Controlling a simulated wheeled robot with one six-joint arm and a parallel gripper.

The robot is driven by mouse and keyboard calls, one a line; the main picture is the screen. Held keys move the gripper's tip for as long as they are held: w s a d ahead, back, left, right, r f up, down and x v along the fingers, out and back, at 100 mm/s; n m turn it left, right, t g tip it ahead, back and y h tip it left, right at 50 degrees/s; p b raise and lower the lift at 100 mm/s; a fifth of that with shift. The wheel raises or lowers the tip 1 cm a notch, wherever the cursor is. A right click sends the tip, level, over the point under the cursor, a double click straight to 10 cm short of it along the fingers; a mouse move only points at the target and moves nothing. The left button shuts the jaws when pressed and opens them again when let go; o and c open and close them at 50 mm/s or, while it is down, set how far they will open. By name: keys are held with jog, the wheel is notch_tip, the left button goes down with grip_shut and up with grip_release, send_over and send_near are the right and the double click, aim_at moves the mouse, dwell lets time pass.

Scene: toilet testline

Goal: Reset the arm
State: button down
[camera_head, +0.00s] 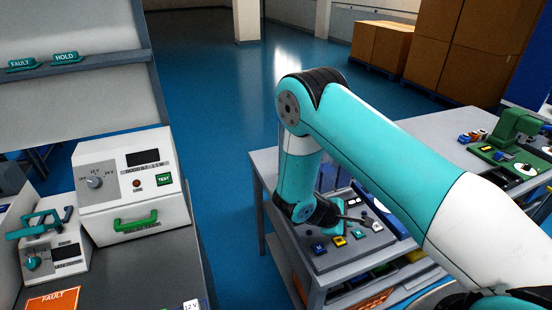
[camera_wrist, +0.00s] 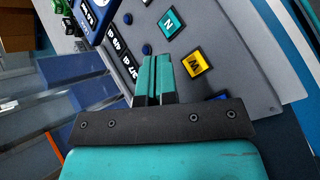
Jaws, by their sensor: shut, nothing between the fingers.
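My teal and white arm (camera_head: 385,140) reaches from the lower right of the head view, bends at a black joint and hangs down over a grey workbench. My gripper (camera_wrist: 154,62) shows in the wrist view with its two teal fingers together and nothing between them. It is above a grey panel (camera_wrist: 240,80) with a teal button marked N (camera_wrist: 169,24) and a yellow button marked W (camera_wrist: 196,65). In the head view the arm's end hides part of this panel and the fingertips are hard to make out.
At the left stand a white test box with a green handle (camera_head: 135,222) and a smaller meter (camera_head: 55,262). An orange FAULT card (camera_head: 53,300) lies in front. A green machine (camera_head: 515,130) stands on the right table. Cardboard boxes (camera_head: 380,45) stand behind. Blue floor (camera_head: 225,130) is clear between benches.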

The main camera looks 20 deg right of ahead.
jog(key=s+a+r+m+y+b, duration=0.2)
jog(key=a+r+y, duration=0.2)
jog(key=a+r, duration=0.35)
jog(key=s+a+r+m+y+b, duration=0.1)
jog(key=s+a+r+m+y, duration=0.25)
jog(key=a+r, duration=0.45)
jog(key=s+a+r+n+y+b, duration=0.1)
jog(key=s+a+r+y, duration=0.2)
jog(key=s+r, duration=0.3)
jog(key=s+a+r+n+g+y+b, duration=0.1)
jog(key=s+a+r+y, duration=0.2)
jog(key=s+r, duration=0.4)
jog(key=s, duration=0.3)
jog(key=shift+a+r+b, duration=0.2)
jog(key=shift+a+b, duration=0.1)
jog(key=shift+a, duration=0.1)
